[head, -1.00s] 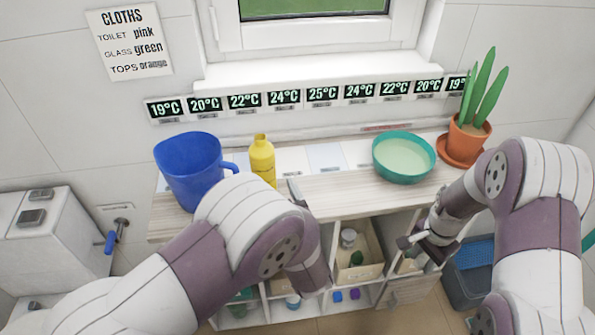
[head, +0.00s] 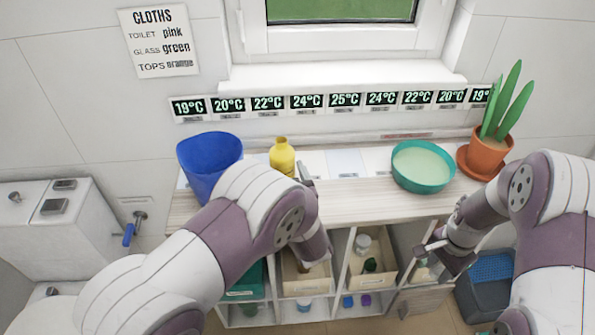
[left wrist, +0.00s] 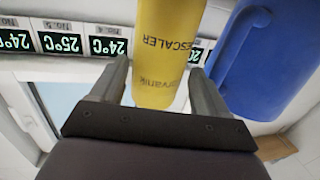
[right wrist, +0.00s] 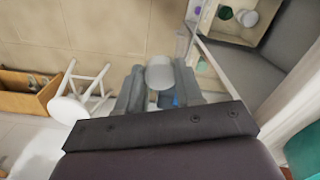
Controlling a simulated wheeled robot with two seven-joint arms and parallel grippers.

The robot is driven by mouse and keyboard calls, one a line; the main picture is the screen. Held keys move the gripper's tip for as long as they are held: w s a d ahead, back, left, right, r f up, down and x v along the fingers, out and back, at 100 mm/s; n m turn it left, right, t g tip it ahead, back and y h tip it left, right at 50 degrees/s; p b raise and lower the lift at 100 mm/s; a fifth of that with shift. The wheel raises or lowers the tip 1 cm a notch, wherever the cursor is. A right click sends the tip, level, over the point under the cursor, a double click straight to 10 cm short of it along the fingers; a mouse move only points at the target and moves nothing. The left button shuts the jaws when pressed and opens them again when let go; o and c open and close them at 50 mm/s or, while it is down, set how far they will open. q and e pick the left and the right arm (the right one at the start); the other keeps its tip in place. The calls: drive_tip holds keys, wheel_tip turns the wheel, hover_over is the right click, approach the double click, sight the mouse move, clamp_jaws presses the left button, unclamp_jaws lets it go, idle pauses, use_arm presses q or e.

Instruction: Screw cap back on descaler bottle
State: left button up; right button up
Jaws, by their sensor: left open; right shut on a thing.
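The yellow descaler bottle (head: 282,158) stands on the cart top, with my left arm in front of its lower part. Its neck shows no cap. In the left wrist view the bottle (left wrist: 165,45), with its label upside down, is between the fingers of my left gripper (left wrist: 158,85). This gripper is open, and I cannot tell if a finger touches the bottle. My right gripper (head: 436,258) is in front of the cart's right side, below its top. In the right wrist view it is shut on a small pale round thing, seemingly the cap (right wrist: 160,74).
A blue jug (head: 208,165) stands left of the bottle. A teal bowl (head: 423,180) and a potted plant (head: 490,150) stand to the right. Shelves with bins (head: 372,272) lie below the top. The top between bottle and bowl is mostly clear.

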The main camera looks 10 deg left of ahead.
drive_tip(key=shift+r+p, duration=0.4)
drive_tip(key=shift+r, duration=0.05)
use_arm(q)
drive_tip(key=x, duration=0.5)
drive_tip(key=shift+d+r, duration=0.1)
drive_tip(key=shift+r, duration=0.1)
drive_tip(key=c, duration=1.1)
drive_tip(key=shift+o, duration=0.2)
drive_tip(key=shift+r, duration=0.15)
